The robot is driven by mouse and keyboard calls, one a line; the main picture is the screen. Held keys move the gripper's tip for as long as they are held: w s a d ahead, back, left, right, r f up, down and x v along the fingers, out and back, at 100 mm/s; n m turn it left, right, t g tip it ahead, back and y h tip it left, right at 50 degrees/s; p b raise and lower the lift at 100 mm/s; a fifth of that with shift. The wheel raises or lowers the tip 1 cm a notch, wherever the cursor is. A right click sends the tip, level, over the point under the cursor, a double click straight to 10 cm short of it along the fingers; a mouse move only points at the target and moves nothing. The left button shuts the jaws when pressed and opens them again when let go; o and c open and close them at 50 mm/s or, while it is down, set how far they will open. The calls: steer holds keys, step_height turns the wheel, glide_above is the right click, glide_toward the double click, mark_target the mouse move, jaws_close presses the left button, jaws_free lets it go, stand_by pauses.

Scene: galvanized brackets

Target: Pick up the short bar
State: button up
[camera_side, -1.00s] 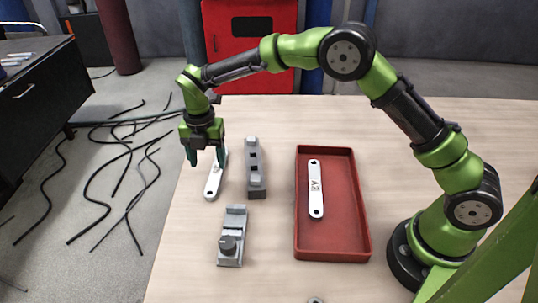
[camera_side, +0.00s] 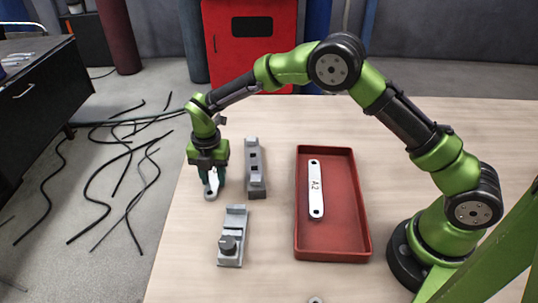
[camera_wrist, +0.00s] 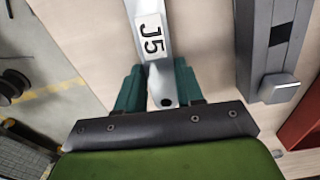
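A pale grey bar marked J5 (camera_wrist: 152,40) lies on the table, with a hole in its near end; that end also shows in the side view (camera_side: 211,193). My gripper (camera_side: 212,180) is down over this bar. In the wrist view my gripper (camera_wrist: 162,88) has one teal finger on each side of the bar, both appearing to touch its edges. No lift off the table is visible. A second bar, marked A2 (camera_side: 315,188), lies in the red tray (camera_side: 333,245). The pictures do not clearly show which bar is shorter.
A grey stepped block (camera_side: 255,170) stands close to the right of my gripper; it also shows in the wrist view (camera_wrist: 275,50). A grey fixture with a round knob (camera_side: 232,237) stands nearer the camera. The table's left edge is close to my gripper.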

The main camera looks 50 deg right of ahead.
jaws_close()
steer(key=shift+r, duration=0.15)
